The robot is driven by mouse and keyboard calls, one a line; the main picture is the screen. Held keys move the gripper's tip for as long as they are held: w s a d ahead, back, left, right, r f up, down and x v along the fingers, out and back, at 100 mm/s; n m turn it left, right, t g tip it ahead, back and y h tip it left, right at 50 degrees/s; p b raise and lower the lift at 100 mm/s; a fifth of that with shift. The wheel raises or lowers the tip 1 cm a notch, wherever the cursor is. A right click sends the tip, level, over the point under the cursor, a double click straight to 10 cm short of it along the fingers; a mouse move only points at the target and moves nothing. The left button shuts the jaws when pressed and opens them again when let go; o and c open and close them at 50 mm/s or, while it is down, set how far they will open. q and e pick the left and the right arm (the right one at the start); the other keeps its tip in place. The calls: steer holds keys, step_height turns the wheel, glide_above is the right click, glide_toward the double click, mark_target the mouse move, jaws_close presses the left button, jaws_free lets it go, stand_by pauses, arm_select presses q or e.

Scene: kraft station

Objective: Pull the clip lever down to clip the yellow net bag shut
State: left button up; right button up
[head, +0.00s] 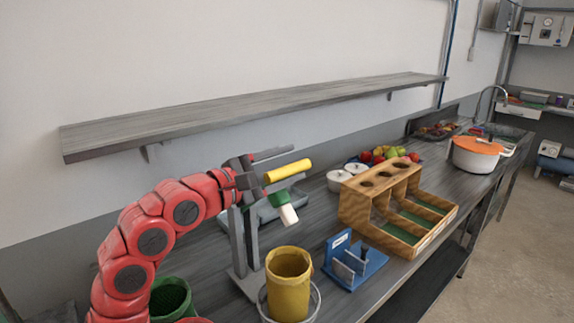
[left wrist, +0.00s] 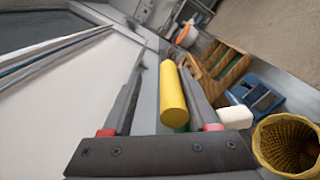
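The clip lever's yellow handle (head: 289,170) sticks out at the top of a grey post (head: 237,235). A green and white piece (head: 287,212) hangs just below it. My left gripper (head: 272,166) is at the handle, coming from the left. In the left wrist view its two fingers are spread, with the yellow handle (left wrist: 172,95) between them; I cannot tell whether either finger touches it. The yellow net bag (head: 289,287) stands open-topped, upright below the handle, within a ring. It also shows in the left wrist view (left wrist: 290,148). My right gripper is not in view.
A blue stand (head: 352,262) and a wooden divided box (head: 385,205) stand to the right of the bag. A green basket (head: 170,298) is at the lower left. White pots (head: 340,180) stand behind. A shelf (head: 250,112) runs along the wall above.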

arm_select(q)
steer(key=b+v, duration=0.5)
steer(key=v, duration=1.2)
steer(key=shift+s+a+b, duration=0.15)
steer(key=shift+b, duration=0.2)
steer(key=shift+r, duration=0.1)
